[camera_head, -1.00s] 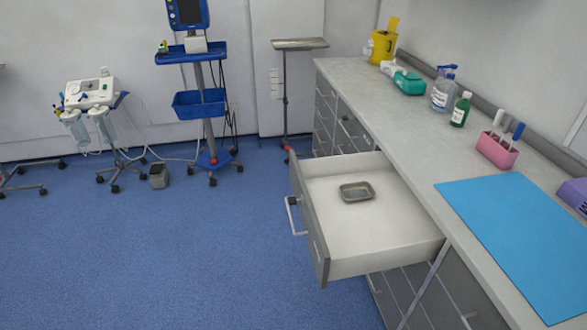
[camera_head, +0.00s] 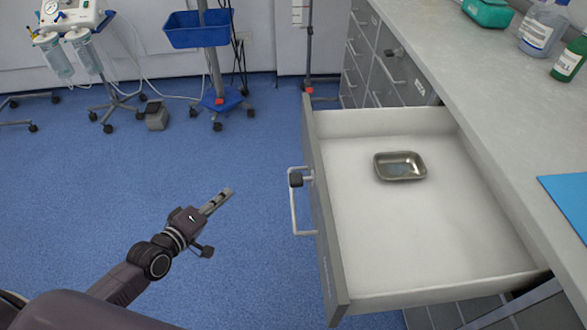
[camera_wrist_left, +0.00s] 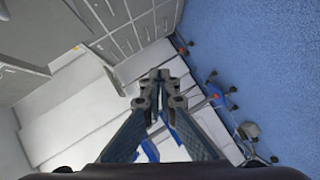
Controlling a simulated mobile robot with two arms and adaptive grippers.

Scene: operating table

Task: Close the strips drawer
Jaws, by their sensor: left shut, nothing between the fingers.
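The open drawer (camera_head: 440,240) stands far out from the counter's front on the right in the head view. Its grey front panel (camera_head: 328,235) faces left and carries a white bar handle (camera_head: 293,212) with a small dark piece on it. A small metal tray (camera_head: 400,167) lies inside on the white drawer floor. My left gripper (camera_head: 222,199) is shut and empty, over the blue floor to the left of the handle and apart from it. In the left wrist view its fingers (camera_wrist_left: 160,78) meet at the tips. My right gripper is not in view.
The counter (camera_head: 440,50) runs along the right, with a green box (camera_head: 487,12), bottles (camera_head: 545,25) and a blue mat (camera_head: 570,198). Shut drawers (camera_head: 390,75) lie beyond the open one. A wheeled stand (camera_head: 215,100) is at the back. Blue floor left of the drawer is clear.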

